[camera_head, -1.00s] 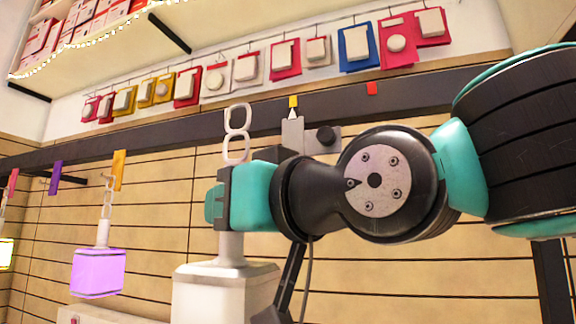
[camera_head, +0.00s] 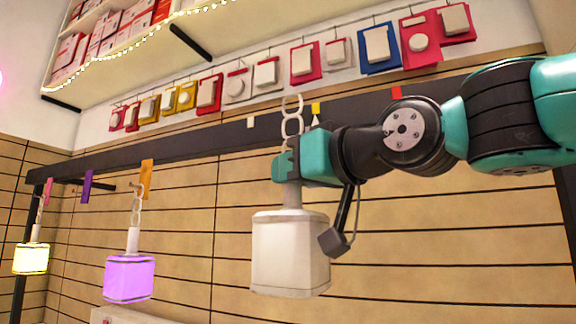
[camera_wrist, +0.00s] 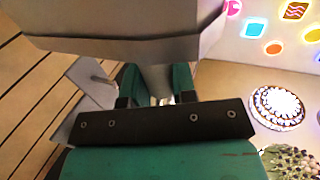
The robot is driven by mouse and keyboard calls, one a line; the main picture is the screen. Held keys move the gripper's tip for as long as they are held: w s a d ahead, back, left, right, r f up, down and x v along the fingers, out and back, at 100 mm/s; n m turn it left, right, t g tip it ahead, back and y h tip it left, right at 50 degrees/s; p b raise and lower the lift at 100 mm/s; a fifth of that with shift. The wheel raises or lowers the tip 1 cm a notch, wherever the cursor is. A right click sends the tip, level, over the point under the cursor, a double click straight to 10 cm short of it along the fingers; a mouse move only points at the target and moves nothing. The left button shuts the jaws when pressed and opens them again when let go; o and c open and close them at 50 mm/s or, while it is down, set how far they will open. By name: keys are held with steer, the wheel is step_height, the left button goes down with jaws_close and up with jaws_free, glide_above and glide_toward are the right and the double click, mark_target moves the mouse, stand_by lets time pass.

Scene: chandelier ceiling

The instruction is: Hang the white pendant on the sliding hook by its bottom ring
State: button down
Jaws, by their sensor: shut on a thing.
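The white pendant (camera_head: 290,255) hangs upright below my gripper (camera_head: 288,168), which is shut on its stem. Its pale chain links (camera_head: 292,115) stick up above the jaws, in front of the dark rail. Which link is the bottom ring I cannot tell. In the wrist view the pendant body (camera_wrist: 120,18) fills the top, and my gripper (camera_wrist: 158,95) closes around its stem. A grey plate with a short peg (camera_wrist: 97,85), seemingly the sliding hook, shows left of the jaws there, apart from the pendant. In the head view my arm mostly hides it; its yellow-topped pointer (camera_head: 316,112) shows just right of the links.
The dark rail (camera_head: 200,146) carries a white tag (camera_head: 250,122) and a red tag (camera_head: 396,92). A purple pendant (camera_head: 130,278) and a yellow pendant (camera_head: 31,258) hang at left. Packaged goods hang above the rail. The slatted wall between the purple and white pendants is clear.

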steer(key=shift+w+d+r+p, duration=0.1)
steer(key=shift+w+d+p, duration=0.2)
steer(key=shift+w, duration=0.35)
steer(key=shift+w+d+p, duration=0.15)
steer(key=shift+w+p, duration=0.15)
steer(key=shift+w, duration=0.35)
steer(key=shift+w+d+r+p, duration=0.1)
steer(key=shift+w+d+p, duration=0.2)
steer(key=shift+w, duration=0.35)
steer(key=shift+f, duration=0.15)
steer(key=shift+w, duration=0.25)
steer(key=shift+w+d, duration=0.2)
steer(key=shift+w, duration=0.15)
steer(key=shift+w+d, duration=0.3)
steer(key=shift+w, duration=0.65)
steer(key=shift+w+d, duration=0.1)
steer(key=shift+w, duration=0.1)
